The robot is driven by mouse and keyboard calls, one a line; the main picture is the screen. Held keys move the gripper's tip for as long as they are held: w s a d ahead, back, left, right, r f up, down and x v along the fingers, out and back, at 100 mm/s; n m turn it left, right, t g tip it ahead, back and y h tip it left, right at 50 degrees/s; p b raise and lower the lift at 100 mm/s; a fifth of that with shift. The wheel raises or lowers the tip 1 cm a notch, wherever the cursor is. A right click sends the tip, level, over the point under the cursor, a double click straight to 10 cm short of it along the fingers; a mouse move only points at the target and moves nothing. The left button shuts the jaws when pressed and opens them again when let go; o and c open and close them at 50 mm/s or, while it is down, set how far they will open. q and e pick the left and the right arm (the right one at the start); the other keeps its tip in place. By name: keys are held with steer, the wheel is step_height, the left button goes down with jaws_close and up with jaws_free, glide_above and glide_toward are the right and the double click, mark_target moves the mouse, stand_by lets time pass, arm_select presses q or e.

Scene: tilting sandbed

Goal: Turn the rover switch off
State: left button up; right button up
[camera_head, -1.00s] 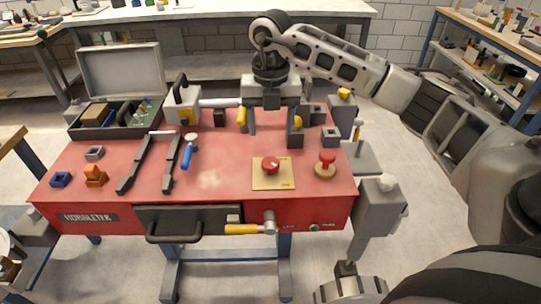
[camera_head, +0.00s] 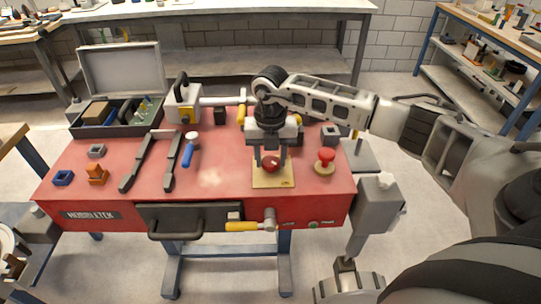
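A red round knob (camera_head: 271,164) sits on a yellow plate (camera_head: 273,183) on the red table top. It may be the rover switch; no readable label confirms this. My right gripper (camera_head: 271,158) points down over the plate, with its two fingers apart. One finger is on each side of the knob; whether they touch it I cannot tell. A second red knob (camera_head: 326,156), mushroom-shaped on a round tan base, stands to the right.
The red table (camera_head: 222,186) has a black drawer and a yellow-handled lever (camera_head: 243,227) on its front. Two black rails (camera_head: 172,160), a blue-handled tool (camera_head: 188,156) and an open case (camera_head: 115,115) lie left. Bare table top separates the tool from the plate.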

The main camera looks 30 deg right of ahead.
steer(key=c, duration=0.4)
